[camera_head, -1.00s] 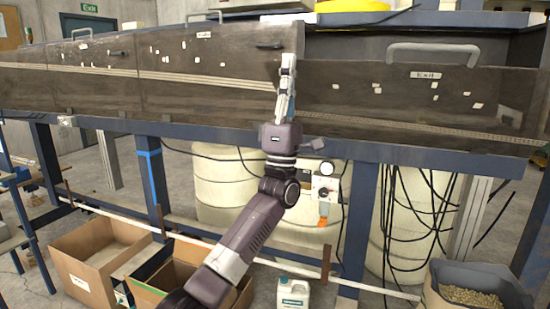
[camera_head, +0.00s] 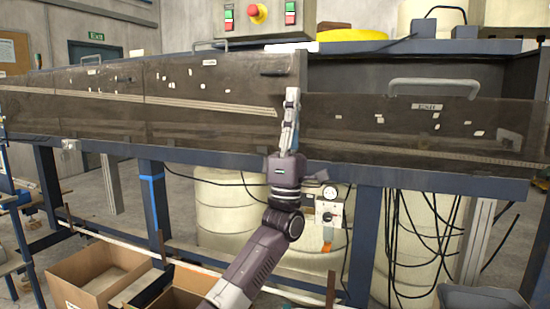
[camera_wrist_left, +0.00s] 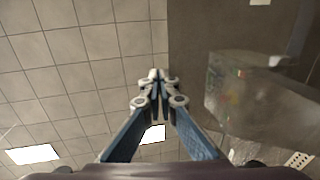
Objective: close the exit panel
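The exit panel (camera_head: 412,126) is the dark, translucent panel on the right in the head view, with a grey handle (camera_head: 434,85) on its top edge and a small white label. Its top edge sits lower than the neighbouring panel's, and a dark opening shows behind it. My left gripper (camera_head: 292,95) points up in front of the seam between the exit panel and the panel to its left. The wrist view shows its fingertips together (camera_wrist_left: 160,76) with nothing between them. Whether it touches a panel cannot be told. My right gripper is not in view.
Closed-looking dark panels (camera_head: 205,85) run to the left. A control box (camera_head: 258,20) with a red button stands above. A blue frame beam (camera_head: 420,180) runs below the panels, with cables, a pale drum (camera_head: 228,215) and open cardboard boxes (camera_head: 98,270) underneath.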

